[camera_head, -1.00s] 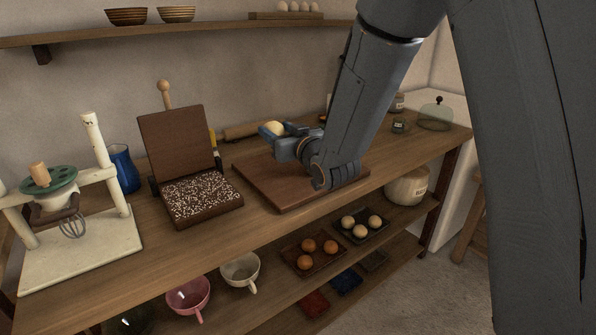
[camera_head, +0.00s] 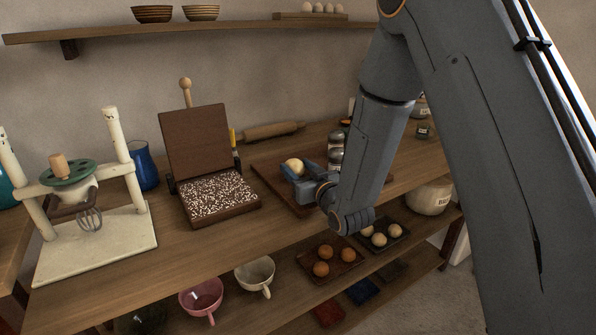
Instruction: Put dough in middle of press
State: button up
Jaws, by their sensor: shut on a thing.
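The dough is a pale round ball (camera_head: 294,166) held at the tip of my gripper (camera_head: 294,170). My gripper is shut on it, above the left part of the wooden board. The press (camera_head: 197,138) stands open to the left of my gripper. Its brown upper plate is tilted back with a wooden handle at the top. Its lower plate (camera_head: 215,196) is covered in white specks and holds no dough ball. The dough is apart from the press. The far finger is partly hidden by the dough.
The wooden board (camera_head: 268,181) lies right of the press. A rolling pin (camera_head: 272,131) lies behind it, near the wall. A blue jug (camera_head: 145,166) and a cream stand with a whisk (camera_head: 90,220) are left of the press. Jars (camera_head: 336,150) stand behind my arm.

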jog(key=shift+f, duration=0.35)
jog(key=o, duration=0.4)
jog(key=shift+f, duration=0.2)
jog(key=shift+c, duration=0.2)
jog(key=o, duration=0.4)
jog(key=shift+r, duration=0.1)
